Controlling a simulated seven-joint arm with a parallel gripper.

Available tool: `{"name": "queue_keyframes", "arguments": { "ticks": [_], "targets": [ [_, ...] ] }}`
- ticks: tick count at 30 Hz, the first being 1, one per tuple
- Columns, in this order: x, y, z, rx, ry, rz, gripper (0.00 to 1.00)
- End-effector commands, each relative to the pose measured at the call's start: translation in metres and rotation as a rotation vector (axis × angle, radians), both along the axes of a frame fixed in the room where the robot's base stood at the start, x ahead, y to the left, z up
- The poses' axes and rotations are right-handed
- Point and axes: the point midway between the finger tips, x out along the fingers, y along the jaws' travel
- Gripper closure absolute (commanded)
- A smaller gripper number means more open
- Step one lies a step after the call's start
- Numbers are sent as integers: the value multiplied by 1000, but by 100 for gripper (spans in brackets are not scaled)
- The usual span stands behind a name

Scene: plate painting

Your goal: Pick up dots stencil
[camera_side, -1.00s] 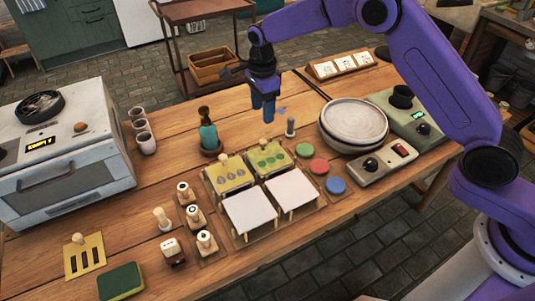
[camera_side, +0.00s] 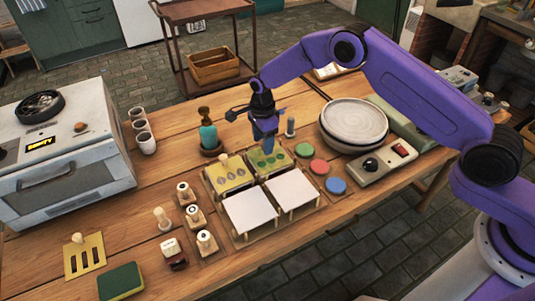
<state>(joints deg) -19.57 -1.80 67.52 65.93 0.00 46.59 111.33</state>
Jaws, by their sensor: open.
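My gripper (camera_side: 266,142) is open and empty, pointing down just above the back right yellow stencil (camera_side: 267,165). This stencil has several round green-looking holes, which fits the dots stencil, and it lies in the back right bay of the wooden rack. The gripper covers part of its back edge, where a knob could be hidden. A second yellow stencil (camera_side: 228,174) with leaf-like grey holes and a pale knob lies in the bay to its left. A third one with slots (camera_side: 85,258) lies at the front left of the table.
White sheets (camera_side: 250,210) fill the rack's front bays. Several stamps (camera_side: 194,215) stand left of it. A teal bottle (camera_side: 208,136) and a small grey peg (camera_side: 290,126) stand close to the gripper. Colored pads (camera_side: 318,166) and stacked plates (camera_side: 354,124) are to the right.

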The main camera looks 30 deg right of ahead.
Motion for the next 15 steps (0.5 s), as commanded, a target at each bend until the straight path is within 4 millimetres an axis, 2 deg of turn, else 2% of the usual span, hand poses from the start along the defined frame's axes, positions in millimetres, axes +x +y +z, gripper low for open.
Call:
{"name": "queue_keyframes", "arguments": {
  "ticks": [3,10,15],
  "targets": [
    [0,0,-7,0,-1,0,43],
    [0,0,-8,1,-1,0,43],
    [0,0,-8,0,-1,0,99]
  ]
}}
